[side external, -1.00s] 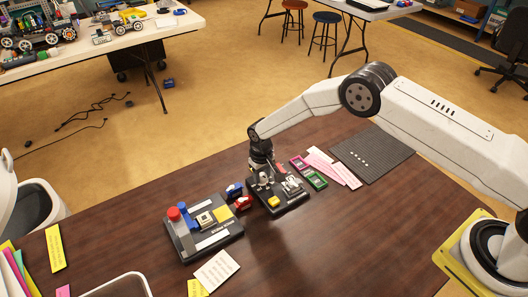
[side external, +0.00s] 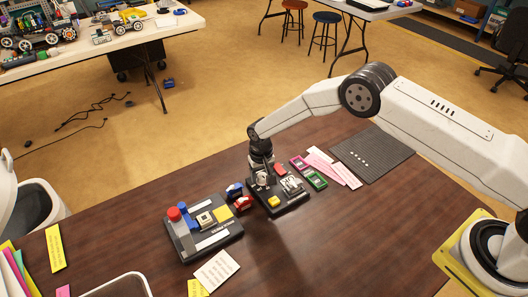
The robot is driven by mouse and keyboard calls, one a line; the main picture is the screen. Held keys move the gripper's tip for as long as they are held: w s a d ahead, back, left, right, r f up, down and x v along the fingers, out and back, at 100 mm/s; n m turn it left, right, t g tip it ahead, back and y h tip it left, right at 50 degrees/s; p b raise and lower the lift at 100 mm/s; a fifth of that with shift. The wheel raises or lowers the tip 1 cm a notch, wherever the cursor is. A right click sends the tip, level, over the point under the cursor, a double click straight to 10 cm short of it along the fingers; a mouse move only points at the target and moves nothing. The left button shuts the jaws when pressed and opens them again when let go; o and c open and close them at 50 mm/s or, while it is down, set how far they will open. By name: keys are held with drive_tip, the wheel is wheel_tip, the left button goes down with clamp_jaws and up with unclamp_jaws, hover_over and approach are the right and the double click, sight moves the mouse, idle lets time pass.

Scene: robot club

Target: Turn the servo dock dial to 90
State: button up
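A small black board (side external: 290,208) lies on the dark wood table, with a yellow square (side external: 273,202), a red part (side external: 281,169) and a white-and-grey piece (side external: 292,185) on it. It appears to be the servo dock, but its label is too small to read. My gripper (side external: 262,183) points down over the board's left back part. The fingers are tiny here; I cannot tell whether they are open or touching anything. No dial shows clearly; the gripper hides that part of the board, and no dial reading is visible.
A second dark board (side external: 206,243) with a red knob (side external: 174,213), blue parts and a yellow pad stands to the left. Small blue and red pieces (side external: 244,203) lie between the boards. Pink and green items (side external: 316,180) lie to the right. The front right table is clear.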

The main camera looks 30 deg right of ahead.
sight(262, 176)
drive_tip(key=shift+o, duration=0.7)
drive_tip(key=shift+r, duration=3.85)
drive_tip(key=shift+r, duration=0.1)
